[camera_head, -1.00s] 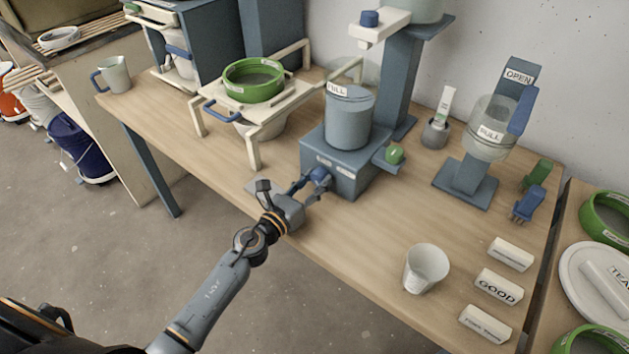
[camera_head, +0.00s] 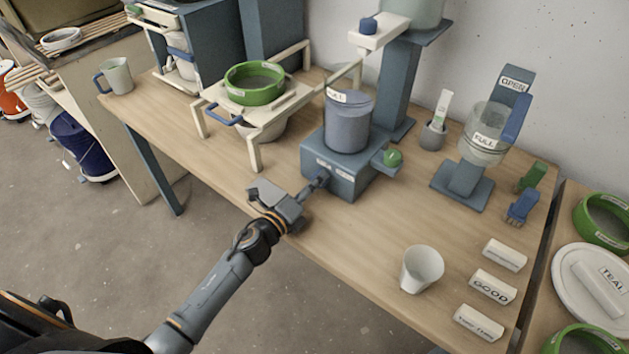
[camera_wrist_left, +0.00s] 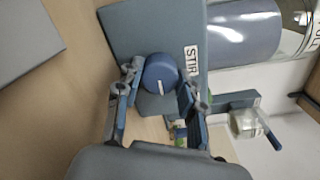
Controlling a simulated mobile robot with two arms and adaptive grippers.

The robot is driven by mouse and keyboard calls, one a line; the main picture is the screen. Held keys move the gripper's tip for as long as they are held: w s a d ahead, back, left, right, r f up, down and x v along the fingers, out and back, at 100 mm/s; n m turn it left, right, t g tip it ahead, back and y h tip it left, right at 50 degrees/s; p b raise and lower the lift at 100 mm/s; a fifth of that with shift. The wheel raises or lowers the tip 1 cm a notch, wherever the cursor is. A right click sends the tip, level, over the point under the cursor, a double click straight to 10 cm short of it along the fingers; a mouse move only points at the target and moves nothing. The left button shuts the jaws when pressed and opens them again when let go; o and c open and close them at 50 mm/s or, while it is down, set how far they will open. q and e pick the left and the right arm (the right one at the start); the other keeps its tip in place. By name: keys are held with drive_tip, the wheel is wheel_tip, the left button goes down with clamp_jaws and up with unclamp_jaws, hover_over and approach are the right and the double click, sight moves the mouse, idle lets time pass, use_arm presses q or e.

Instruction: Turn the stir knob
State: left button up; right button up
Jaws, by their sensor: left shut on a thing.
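The stir knob (camera_wrist_left: 160,70) is round and dark blue with a short white mark, on the front of a blue-grey stirrer box (camera_head: 345,180). A label reading STIR (camera_wrist_left: 192,62) is beside it in the left wrist view. My left gripper (camera_head: 320,179) is at the box front, its two fingers on either side of the knob and shut on it. In the head view the fingers mostly hide the knob. A grey-blue bucket (camera_head: 348,125) with a label stands on the box. My right gripper is not in view.
A green knob (camera_head: 392,158) sticks out at the box's right side. A white frame with a green-rimmed sieve (camera_head: 254,98) stands to the left. A white cup (camera_head: 421,270) and several label blocks (camera_head: 493,287) are at the front right. The table between is clear.

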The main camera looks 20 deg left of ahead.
use_arm(q)
drive_tip(key=n+p, duration=0.1)
drive_tip(key=n, duration=0.2)
drive_tip(key=shift+n+p, duration=0.4)
drive_tip(key=shift+n, duration=1.3)
drive_tip(key=o, duration=1.2)
drive_tip(key=shift+a, duration=0.1)
drive_tip(key=shift+c, duration=0.2)
drive_tip(key=v, duration=1.2)
